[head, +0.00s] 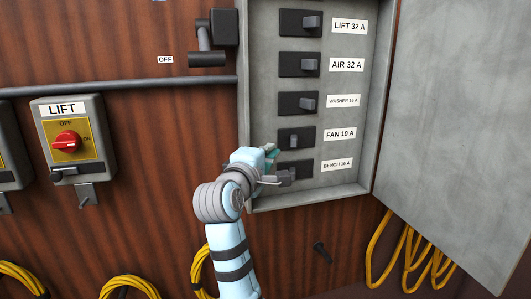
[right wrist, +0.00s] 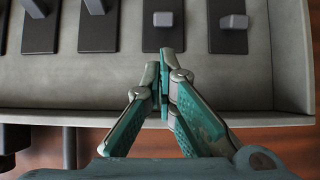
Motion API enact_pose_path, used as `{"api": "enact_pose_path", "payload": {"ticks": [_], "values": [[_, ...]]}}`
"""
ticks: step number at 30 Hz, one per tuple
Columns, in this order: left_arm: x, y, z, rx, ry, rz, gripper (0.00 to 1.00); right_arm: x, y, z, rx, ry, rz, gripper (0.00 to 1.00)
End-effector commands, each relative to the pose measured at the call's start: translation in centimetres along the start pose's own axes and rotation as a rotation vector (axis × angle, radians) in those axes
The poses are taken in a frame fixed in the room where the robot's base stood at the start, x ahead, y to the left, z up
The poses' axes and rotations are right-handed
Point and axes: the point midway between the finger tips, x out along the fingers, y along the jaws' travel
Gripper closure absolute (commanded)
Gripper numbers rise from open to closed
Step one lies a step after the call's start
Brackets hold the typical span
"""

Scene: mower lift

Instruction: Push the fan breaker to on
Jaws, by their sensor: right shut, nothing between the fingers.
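The fan breaker (head: 295,138) is a black plate with a grey toggle, beside the label FAN 10 A (head: 340,134) in the open grey box. Its toggle sits farther left than those of the three breakers above. My right gripper (head: 272,150) reaches into the box from the left, at the left end of the fan breaker. In the right wrist view, its closed, empty fingertips (right wrist: 166,58) point at the near end of the fan breaker (right wrist: 163,36), short of the toggle. I cannot tell whether they touch the plate. My left gripper is not in view.
The bench breaker (head: 294,170) lies just below, partly behind my gripper. The washer breaker (head: 298,103) is just above. The box door (head: 450,130) stands open at right. A black lever switch (head: 208,45) and the red lift knob (head: 67,142) are to the left.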

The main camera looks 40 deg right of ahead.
Motion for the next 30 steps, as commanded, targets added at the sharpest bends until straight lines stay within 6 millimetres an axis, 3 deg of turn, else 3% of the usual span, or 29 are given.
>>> {"api": "enact_pose_path", "payload": {"ticks": [6, 10, 30], "values": [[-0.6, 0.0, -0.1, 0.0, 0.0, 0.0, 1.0, 4.1, 0.1, 0.1, -0.001, -0.003, -0.001, 1.0], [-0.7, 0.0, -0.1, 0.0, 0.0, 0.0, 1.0, 5.4, 0.1, 0.1, 0.0, -0.001, 0.0, 1.0], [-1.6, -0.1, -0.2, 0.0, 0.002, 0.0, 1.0, 5.8, 0.2, 0.5, 0.001, 0.038, 0.0, 1.0]]}}
